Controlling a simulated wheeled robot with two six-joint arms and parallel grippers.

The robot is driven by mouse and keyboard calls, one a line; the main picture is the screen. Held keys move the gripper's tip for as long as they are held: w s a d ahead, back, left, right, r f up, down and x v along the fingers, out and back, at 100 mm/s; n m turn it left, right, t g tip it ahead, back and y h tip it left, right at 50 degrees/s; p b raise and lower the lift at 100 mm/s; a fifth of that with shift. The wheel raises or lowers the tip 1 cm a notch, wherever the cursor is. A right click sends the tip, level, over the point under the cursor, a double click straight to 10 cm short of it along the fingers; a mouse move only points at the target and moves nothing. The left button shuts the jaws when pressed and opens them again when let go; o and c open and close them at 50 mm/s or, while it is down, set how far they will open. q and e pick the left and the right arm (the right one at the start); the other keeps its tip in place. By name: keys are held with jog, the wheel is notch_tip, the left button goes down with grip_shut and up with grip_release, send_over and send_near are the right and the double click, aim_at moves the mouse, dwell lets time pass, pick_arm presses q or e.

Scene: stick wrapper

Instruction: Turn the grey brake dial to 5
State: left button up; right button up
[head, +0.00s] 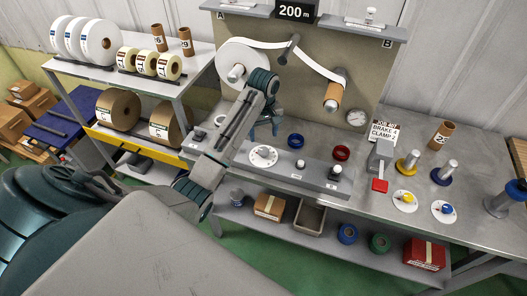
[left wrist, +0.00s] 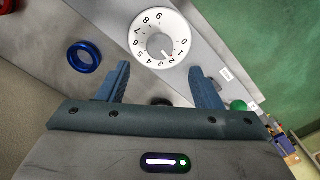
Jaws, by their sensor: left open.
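The brake dial (head: 263,156) is a round white numbered face with a small grey knob at its centre, on the grey panel at the bench front. In the left wrist view the dial (left wrist: 162,38) lies just beyond my fingertips. My left gripper (head: 264,128) is open and empty, pointing down above the bench near the dial. Its two blue fingers (left wrist: 160,70) are apart and not touching the dial. My right gripper is not in view.
A blue ring (head: 296,141) and a red ring (head: 341,153) lie behind the panel. A dark knob (head: 335,174) stands on its right end. A job card (head: 384,131) and a red-handled lever (head: 380,184) are further right. The white roll (head: 242,64) hangs behind my arm.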

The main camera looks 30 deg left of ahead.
aim_at(263, 151)
pick_arm(q)
notch_tip(263, 151, down, 6)
jog(key=shift+f+p, duration=0.1)
jog(key=shift+p, duration=1)
jog(key=shift+f, duration=0.85)
jog(key=c, duration=1)
